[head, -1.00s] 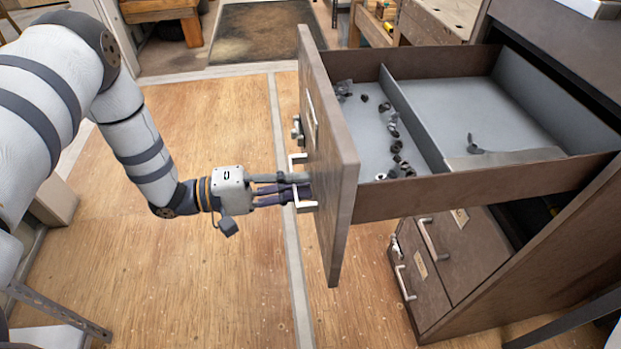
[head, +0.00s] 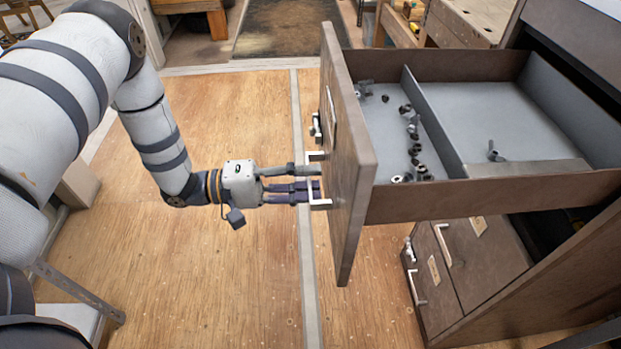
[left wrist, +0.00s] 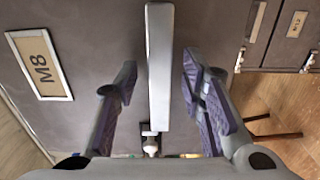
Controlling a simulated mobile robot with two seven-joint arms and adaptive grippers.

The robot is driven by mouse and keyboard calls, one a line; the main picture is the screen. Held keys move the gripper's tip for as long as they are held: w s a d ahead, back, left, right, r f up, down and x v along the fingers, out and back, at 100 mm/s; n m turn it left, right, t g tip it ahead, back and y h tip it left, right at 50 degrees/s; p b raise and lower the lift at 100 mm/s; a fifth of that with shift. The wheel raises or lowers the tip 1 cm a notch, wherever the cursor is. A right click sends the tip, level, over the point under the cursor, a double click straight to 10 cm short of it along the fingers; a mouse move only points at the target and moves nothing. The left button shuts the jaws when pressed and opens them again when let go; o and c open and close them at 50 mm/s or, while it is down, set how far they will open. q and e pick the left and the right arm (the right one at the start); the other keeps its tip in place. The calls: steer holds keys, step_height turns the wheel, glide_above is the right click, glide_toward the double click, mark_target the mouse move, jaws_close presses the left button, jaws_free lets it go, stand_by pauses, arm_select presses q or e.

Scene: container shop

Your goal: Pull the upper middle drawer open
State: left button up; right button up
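The upper middle drawer (head: 348,150) is pulled far out of the brown cabinet, with its grey inside showing. Its front bears a pale bar handle (head: 320,204), which also shows in the left wrist view (left wrist: 160,65), beside an M8 label (left wrist: 40,65). My left gripper (head: 312,184) is at the handle. In the left wrist view its fingers (left wrist: 158,95) stand spread on either side of the bar, with gaps on both sides. The bar is between them but not clamped. My right gripper is in neither view.
Small dark fittings (head: 412,125) lie in the drawer, mostly left of its divider (head: 435,120). Closed lower drawers (head: 475,255) with handles sit below. Wooden floor (head: 220,290) is clear left of the drawer. A workbench (head: 460,22) stands behind.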

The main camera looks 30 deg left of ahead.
arm_select(q)
steer(key=v, duration=1.1)
